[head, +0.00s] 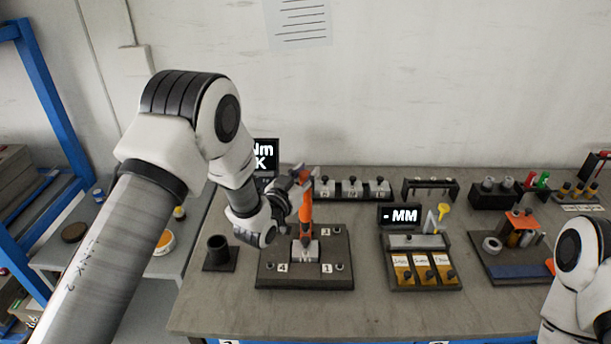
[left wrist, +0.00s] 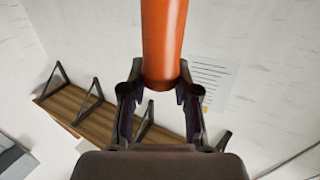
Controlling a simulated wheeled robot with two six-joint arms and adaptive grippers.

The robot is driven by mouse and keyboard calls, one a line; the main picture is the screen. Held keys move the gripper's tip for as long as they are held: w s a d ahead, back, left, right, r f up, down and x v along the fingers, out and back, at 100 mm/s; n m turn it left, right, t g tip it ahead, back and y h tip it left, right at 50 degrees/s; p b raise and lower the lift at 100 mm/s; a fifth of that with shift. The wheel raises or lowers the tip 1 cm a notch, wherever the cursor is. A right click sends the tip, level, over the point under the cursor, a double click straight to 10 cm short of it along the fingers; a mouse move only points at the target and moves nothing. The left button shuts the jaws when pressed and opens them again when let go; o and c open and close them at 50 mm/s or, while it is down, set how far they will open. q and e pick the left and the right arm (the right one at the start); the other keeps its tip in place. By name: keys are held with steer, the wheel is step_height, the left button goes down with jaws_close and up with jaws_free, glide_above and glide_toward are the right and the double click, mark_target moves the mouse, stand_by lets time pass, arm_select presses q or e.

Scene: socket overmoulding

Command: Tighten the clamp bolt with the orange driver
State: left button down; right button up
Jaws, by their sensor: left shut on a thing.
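The orange driver (head: 306,212) stands roughly upright over the clamp plate (head: 270,271), its lower end at the light block (head: 305,251) in the plate's middle. My left gripper (head: 300,187) is shut on the driver's upper part. In the left wrist view the orange driver (left wrist: 163,40) sits between the two dark fingers of the left gripper (left wrist: 160,92). I cannot tell whether the driver's tip touches a bolt. My right gripper is out of view; only part of that arm shows at lower right.
A dark display (head: 266,153) reading "Nm" is partly hidden behind my left arm. A dark cup (head: 219,250) stands left of the plate. The front table strip is clear.

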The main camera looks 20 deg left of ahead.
arm_select(q)
steer(key=shift+r+p, duration=0.75)
steer(key=shift+r, duration=1.05)
steer(key=shift+f, duration=0.15)
